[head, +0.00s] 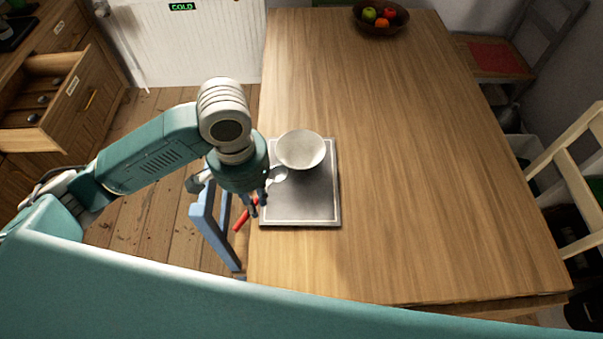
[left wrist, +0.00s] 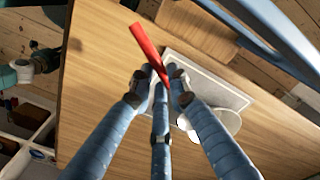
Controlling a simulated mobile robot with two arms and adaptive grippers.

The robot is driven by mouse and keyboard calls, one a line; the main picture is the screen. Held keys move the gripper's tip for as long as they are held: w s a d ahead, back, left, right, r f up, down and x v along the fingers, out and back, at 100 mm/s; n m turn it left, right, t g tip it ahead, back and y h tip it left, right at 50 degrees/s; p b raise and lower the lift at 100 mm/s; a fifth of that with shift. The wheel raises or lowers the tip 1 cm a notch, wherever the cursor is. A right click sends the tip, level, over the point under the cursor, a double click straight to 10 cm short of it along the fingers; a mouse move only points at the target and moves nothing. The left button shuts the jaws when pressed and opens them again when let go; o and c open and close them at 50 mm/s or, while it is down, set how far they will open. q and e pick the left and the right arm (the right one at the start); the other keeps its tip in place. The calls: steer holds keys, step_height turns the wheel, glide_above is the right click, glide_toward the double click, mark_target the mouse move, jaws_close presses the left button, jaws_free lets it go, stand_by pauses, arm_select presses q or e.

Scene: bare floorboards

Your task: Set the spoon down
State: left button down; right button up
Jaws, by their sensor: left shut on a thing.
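My left gripper (head: 258,202) is shut on the spoon (head: 241,217) by its red handle. The spoon's pale bowl end (head: 279,174) points away from me, over the left part of the grey tray (head: 316,212). I cannot tell whether the spoon touches the tray. The red handle end sticks out past the table's left edge. In the left wrist view the red handle (left wrist: 145,42) runs between the fingers (left wrist: 160,83), which hide the rest of the spoon. A white bowl (head: 301,150) stands on the far part of the tray, just beyond the spoon.
The wooden table (head: 415,165) is clear to the right of the tray. A fruit bowl (head: 398,26) stands at its far end. A blue chair (head: 212,224) is by the left edge. A teal part of mine (left wrist: 18,72) shows small in the wrist view.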

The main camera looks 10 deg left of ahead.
arm_select(q)
steer(key=w+d+r+m, duration=0.2)
steer(key=w+d+m, duration=0.1)
steer(key=m, duration=0.2)
step_height(320, 180, up, 6)
steer(key=m+p, duration=0.3)
steer(key=m, duration=0.3)
glide_above(294, 209)
step_height(294, 209, down, 20)
steer(key=shift+r+p, duration=0.2)
steer(key=shift+p, duration=0.25)
steer(key=c, duration=1.7)
jaws_free()
steer(key=shift+f+m, duration=0.1)
steer(key=shift+m, duration=0.2)
steer(key=shift+o, duration=0.2)
step_height(294, 209, up, 12)
steer(key=shift+b, duration=0.45)
steer(key=shift+s, duration=0.1)
